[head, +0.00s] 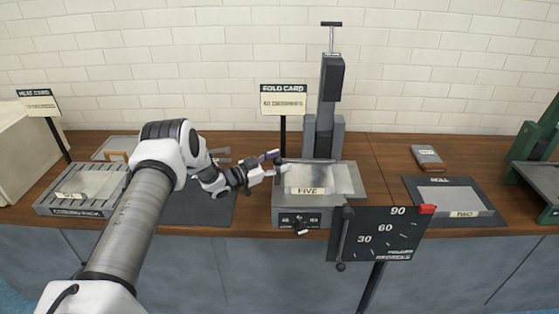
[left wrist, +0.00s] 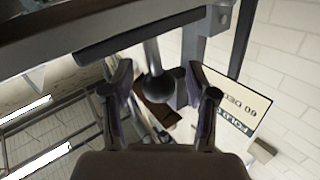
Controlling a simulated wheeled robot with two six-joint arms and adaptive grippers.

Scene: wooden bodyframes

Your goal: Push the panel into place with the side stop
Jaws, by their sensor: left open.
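A grey metal sheet (head: 330,178), apparently the panel, lies on the bed of the folding machine (head: 362,197) marked FIVE. I cannot make out which part is the side stop. My left gripper (head: 277,165) is open at the left edge of this machine, near the bar across the back of its bed. In the left wrist view, a dark ball knob (left wrist: 156,87) on a rod shows between the open fingers (left wrist: 158,98). I cannot tell whether the fingers touch it. My right gripper is not in view.
An angle board (head: 378,236) marked 30, 60, 90 stands in front of the machine, with a red tab at 90. A FOLD CARD sign (head: 283,100) stands behind. A grey rack (head: 82,190) is at left, a dark mat (head: 455,199) at right. The wooden counter (head: 385,165) is bare between machine and mat.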

